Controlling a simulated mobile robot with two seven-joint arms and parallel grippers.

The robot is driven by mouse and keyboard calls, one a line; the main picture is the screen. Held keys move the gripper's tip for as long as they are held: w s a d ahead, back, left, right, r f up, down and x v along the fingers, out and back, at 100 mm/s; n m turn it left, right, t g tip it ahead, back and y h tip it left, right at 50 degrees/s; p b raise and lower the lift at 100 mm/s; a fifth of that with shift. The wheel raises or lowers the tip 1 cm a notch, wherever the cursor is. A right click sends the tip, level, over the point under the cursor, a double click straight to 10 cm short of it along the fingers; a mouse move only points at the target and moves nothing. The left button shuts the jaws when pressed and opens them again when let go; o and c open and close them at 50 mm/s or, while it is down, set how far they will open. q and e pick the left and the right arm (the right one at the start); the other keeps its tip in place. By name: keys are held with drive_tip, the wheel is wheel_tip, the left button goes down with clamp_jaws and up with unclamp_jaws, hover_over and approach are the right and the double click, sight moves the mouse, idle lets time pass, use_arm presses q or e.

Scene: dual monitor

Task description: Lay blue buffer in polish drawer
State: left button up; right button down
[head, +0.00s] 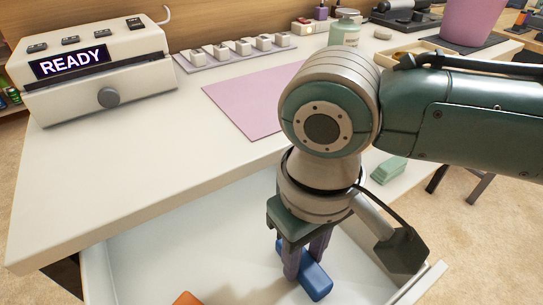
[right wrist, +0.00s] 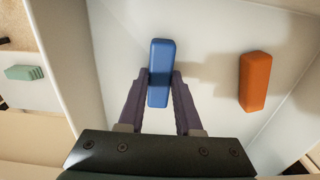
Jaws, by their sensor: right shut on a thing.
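The blue buffer (head: 316,280) is a small rounded block between the fingers of my right gripper (head: 304,268). In the right wrist view the blue buffer (right wrist: 160,72) stands lengthwise between the two purple fingertips of the right gripper (right wrist: 161,80), which is shut on it. The open drawer (head: 150,268) is white inside and lies under the gripper. The buffer is over the drawer floor; whether it touches the floor I cannot tell. My left gripper is not in view.
An orange block (right wrist: 255,82) lies in the drawer, partly seen in the head view (head: 187,299). A green block (head: 388,170) sits beyond the drawer on the right. The table (head: 150,160) bears a READY machine (head: 95,75) and a pink mat (head: 255,100).

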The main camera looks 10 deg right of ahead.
sight(303, 261)
drive_tip(key=shift+f, duration=0.15)
drive_tip(key=c, duration=0.6)
unclamp_jaws()
wheel_tip(303, 261, up, 12)
drive_tip(key=f+p, duration=0.1)
drive_tip(key=p, duration=0.4)
drive_tip(key=s+a+n+y, duration=0.1)
drive_tip(key=s+a+y, duration=0.1)
drive_tip(key=s+a, duration=0.2)
drive_tip(key=s+d+m+t+h, duration=0.1)
drive_tip(key=s+d, duration=0.3)
drive_tip(key=d, duration=0.2)
drive_tip(key=s+d+m+t, duration=0.2)
drive_tip(key=s+d, duration=0.2)
drive_tip(key=d, duration=0.3)
drive_tip(key=shift+s+d+t+h, duration=0.2)
drive_tip(key=shift+t+h, duration=0.1)
drive_tip(key=shift+h, duration=0.1)
drive_tip(key=shift+f, duration=0.1)
